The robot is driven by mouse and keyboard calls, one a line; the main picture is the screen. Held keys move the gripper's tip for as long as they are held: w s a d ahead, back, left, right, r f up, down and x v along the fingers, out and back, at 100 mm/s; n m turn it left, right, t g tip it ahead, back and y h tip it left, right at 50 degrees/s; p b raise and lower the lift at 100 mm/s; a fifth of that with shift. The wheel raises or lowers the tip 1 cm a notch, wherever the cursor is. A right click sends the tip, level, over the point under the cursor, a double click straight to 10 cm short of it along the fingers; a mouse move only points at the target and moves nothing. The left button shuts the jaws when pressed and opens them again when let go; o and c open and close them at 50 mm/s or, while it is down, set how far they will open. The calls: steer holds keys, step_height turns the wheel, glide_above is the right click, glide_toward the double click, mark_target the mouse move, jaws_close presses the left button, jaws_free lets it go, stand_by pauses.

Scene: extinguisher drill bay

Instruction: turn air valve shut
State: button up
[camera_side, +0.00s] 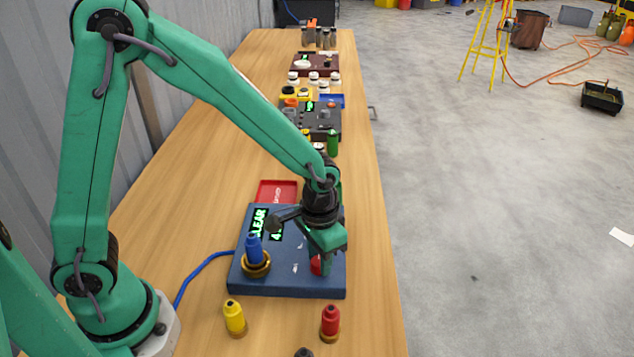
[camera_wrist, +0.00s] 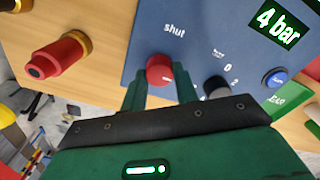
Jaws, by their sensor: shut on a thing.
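The air valve is a red round knob (camera_wrist: 160,70) on the blue panel (camera_wrist: 150,30); in the side view a bit of the red knob (camera_side: 316,265) shows beside my gripper. The word "shut" is printed above it in the wrist view. A small pale mark shows low on the knob's face, on the side away from that word. My gripper (camera_wrist: 160,77) is shut on the knob, one green finger on each side. In the side view my gripper (camera_side: 325,268) reaches down to the panel's right part and partly hides the knob. The lit display (camera_wrist: 278,18) reads "4 bar".
A black knob (camera_wrist: 215,87) and a blue button (camera_wrist: 275,77) sit right of the valve. A blue bottle (camera_side: 254,248) stands in a brass ring on the panel. Yellow (camera_side: 234,317) and red (camera_side: 330,321) bottles stand in front. A red tray (camera_side: 277,192) lies behind.

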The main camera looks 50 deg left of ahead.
steer(key=shift+a+n, duration=0.2)
steer(key=shift+n, duration=0.2)
steer(key=n, duration=0.8)
steer(key=shift+a, duration=0.1)
steer(key=n, duration=0.4)
steer(key=shift+s+n, duration=0.15)
steer(key=shift+n, duration=0.15)
steer(key=shift+s+n, duration=0.1)
steer(key=shift+n, duration=2.2)
steer(key=shift+t, duration=0.3)
steer(key=shift+d, duration=0.2)
steer(key=o, duration=1)
steer(key=shift+c, duration=0.2)
